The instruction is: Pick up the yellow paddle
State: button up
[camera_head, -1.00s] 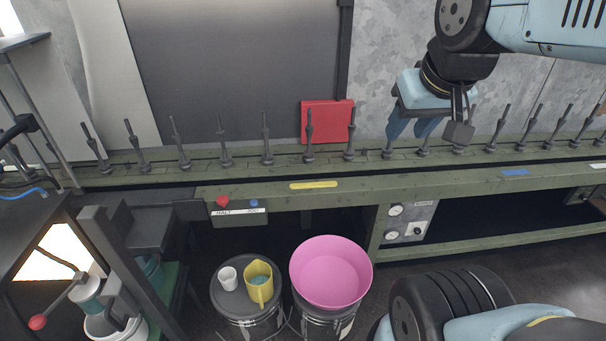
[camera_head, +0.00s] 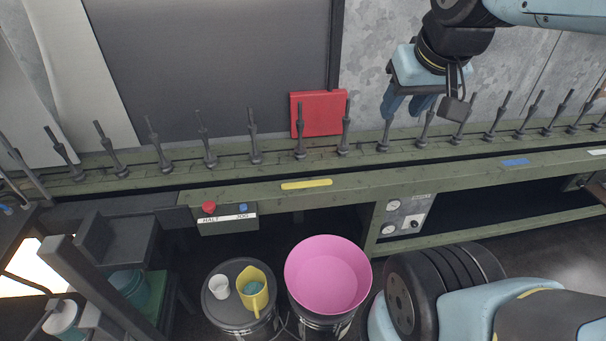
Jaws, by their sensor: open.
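The yellow paddle (camera_head: 306,184) is a small flat strip lying on the front ledge of the green conveyor bench, left of the picture's middle. My gripper (camera_head: 404,108) hangs above the spindle row at the upper right, its blue fingers pointing down. It is open with nothing visible between the fingers. It is apart from the paddle, to its right and higher in the picture. Nothing covers the paddle.
Several upright dark spindles (camera_head: 254,140) line the green bench (camera_head: 350,185). A red panel (camera_head: 318,116) stands behind them. A red button (camera_head: 209,207) is left of the paddle. Below are a pink basin (camera_head: 328,272) and a yellow jug (camera_head: 257,288) on drums. A blue strip (camera_head: 516,162) lies right.

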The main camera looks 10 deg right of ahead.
jog(key=shift+o, duration=1.6)
jog(key=shift+w, duration=0.35)
jog(key=n+g, duration=0.6)
jog(key=n, duration=1.2)
send_over(299, 184)
notch_tip(299, 184, down, 35)
jog(key=shift+f, duration=6.2)
